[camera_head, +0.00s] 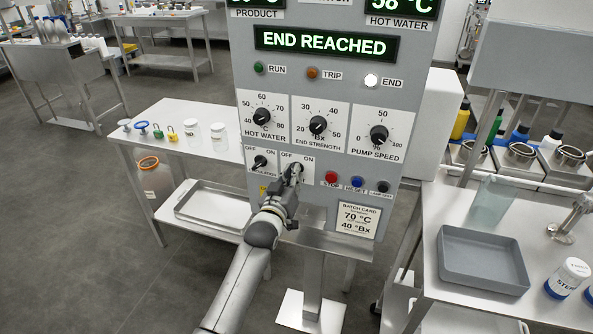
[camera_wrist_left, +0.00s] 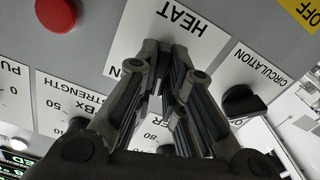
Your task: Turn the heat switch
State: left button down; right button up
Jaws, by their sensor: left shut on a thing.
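The heat switch's white OFF/ON plate (camera_head: 304,158) is on the lower part of the grey control panel (camera_head: 240,90), right of the circulation switch (camera_head: 260,161). My left gripper (camera_head: 294,176) is at this plate and shut on the heat switch, whose knob is mostly hidden by the fingers. In the left wrist view, the upside-down HEAT plate (camera_wrist_left: 176,20) lies just behind the fingertips (camera_wrist_left: 172,68), and the black circulation knob (camera_wrist_left: 243,102) is to the right. I cannot tell the heat switch's position. My right gripper is not in view.
The red stop button (camera_head: 331,177) and blue reset button (camera_head: 357,183) sit close right of the gripper. Dials line the panel above; the display (camera_head: 326,43) reads END REACHED and the END lamp (camera_head: 371,81) is white. Tables stand on both sides.

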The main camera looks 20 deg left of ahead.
pick_arm(q)
jog(key=shift+n, duration=0.4)
jog(key=shift+f+n, duration=0.1)
jog(key=shift+n, duration=0.8)
jog(key=shift+n+p, duration=0.35)
jog(key=shift+n, duration=0.65)
jog(key=shift+n, duration=0.6)
jog(key=c, duration=1.4)
grip_release()
jog(key=shift+c, duration=0.2)
jog(key=shift+s, duration=0.1)
